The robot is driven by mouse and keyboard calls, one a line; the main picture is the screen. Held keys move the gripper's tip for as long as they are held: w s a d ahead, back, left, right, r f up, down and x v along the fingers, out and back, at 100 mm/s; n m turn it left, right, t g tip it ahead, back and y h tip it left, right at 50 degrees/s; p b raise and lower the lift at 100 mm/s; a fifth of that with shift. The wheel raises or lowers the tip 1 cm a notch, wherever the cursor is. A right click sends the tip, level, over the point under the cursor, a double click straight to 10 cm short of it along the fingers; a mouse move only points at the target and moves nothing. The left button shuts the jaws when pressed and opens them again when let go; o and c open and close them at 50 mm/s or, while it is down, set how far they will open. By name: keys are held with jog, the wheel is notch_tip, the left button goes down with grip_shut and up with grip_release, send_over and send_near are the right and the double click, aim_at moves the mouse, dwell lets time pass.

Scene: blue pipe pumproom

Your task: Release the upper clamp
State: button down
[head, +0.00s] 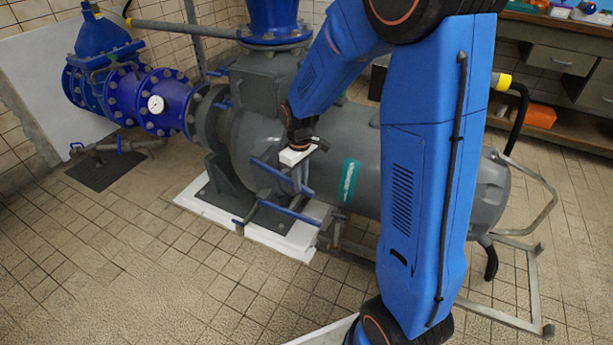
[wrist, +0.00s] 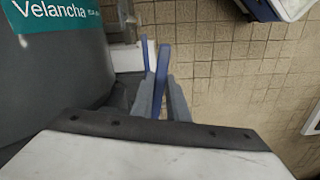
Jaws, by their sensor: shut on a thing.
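The upper clamp shows as a blue bar handle (head: 273,172) on the near side of the grey pump housing in the head view, slanting down to the right. My gripper (head: 300,182) reaches down to its right end. In the wrist view, a blue handle (wrist: 163,62) stands between the two grey fingers of my gripper (wrist: 160,100), which are shut on it. The white gripper body hides the finger bases there. Where the handle joins the clamp is hard to make out.
A lower blue handle (head: 290,211) lies close below, above a white plinth (head: 265,238). A teal label (head: 349,182) marks the grey pump body (head: 350,135). A metal frame (head: 530,270) stands at the right. The tiled floor (head: 120,270) at front left is clear.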

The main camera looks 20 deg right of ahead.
jog(key=w+a+m, duration=0.2)
jog(key=a+m, duration=1)
jog(key=a, duration=1.1)
jog(key=shift+r+m, duration=0.15)
jog(key=shift+m, duration=0.25)
jog(key=shift+w+a, duration=0.1)
jog(key=shift+a, duration=0.05)
jog(key=c, duration=1.7)
grip_release()
notch_tip(320, 180, up, 17)
jog(key=shift+r, duration=0.15)
